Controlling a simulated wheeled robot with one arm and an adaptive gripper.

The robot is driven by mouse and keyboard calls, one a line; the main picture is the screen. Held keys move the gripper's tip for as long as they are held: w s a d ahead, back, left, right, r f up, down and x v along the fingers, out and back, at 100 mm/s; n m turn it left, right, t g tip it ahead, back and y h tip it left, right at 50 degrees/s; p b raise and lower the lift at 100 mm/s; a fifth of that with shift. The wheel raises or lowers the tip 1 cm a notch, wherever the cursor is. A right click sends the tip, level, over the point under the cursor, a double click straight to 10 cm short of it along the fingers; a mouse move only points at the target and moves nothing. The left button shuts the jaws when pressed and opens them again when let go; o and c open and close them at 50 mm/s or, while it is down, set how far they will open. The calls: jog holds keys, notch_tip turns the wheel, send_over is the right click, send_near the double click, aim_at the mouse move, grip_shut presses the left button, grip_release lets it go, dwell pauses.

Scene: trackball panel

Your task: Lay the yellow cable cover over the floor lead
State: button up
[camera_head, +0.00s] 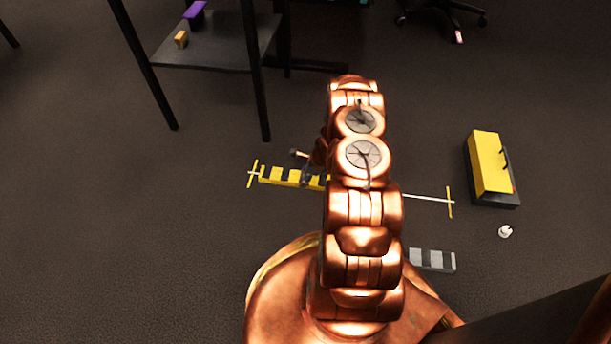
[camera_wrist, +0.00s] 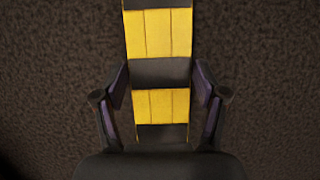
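The yellow cable cover (camera_head: 275,175), with dark stripes, lies in line with the white floor lead (camera_head: 425,199) on its left stretch. Its right part is hidden behind my arm in the head view. The lead shows at both ends, with a yellow mark at each. In the wrist view the cover (camera_wrist: 160,105) runs up the middle of the picture between my fingers. My gripper (camera_wrist: 162,68) is open astride it, with narrow gaps to its edges. In the head view my gripper (camera_head: 306,171) is mostly hidden by my arm.
A yellow box on a dark base (camera_head: 490,164) stands at the right, with a small white object (camera_head: 505,231) near it. A grey striped strip (camera_head: 434,260) lies in front of the lead. A dark shelf (camera_head: 215,56) stands behind. Floor at the left is clear.

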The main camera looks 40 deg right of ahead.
jog(key=o, duration=0.4)
jog(key=shift+o, duration=0.2)
jog(key=v, duration=1.2)
dwell(0.6)
